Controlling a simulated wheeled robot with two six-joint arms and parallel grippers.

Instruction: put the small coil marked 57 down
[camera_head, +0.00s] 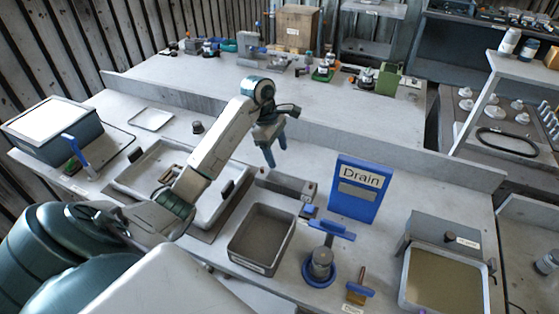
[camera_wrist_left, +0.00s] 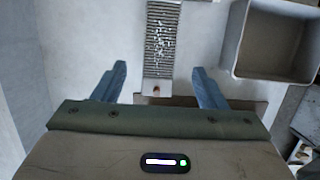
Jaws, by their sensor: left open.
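My left gripper (camera_head: 275,153) hangs over the middle of the bench with its blue fingers pointing down. The left wrist view shows the fingers (camera_wrist_left: 160,68) wide apart with nothing held between them. Below and beyond them is a grey ribbed strip (camera_wrist_left: 160,40) with white specks. I cannot make out a coil marked 57 in either view. A small dark round piece (camera_head: 197,127) stands on the bench left of the gripper; no number can be read on it. My right gripper does not show.
A shallow tray (camera_head: 128,181) lies under my left forearm. A grey bin (camera_head: 235,246), also in the wrist view (camera_wrist_left: 237,40), stands in front. A long grey block (camera_head: 287,184) lies near the gripper. A blue Drain sign (camera_head: 360,205) stands to the right. Bare bench lies behind the gripper.

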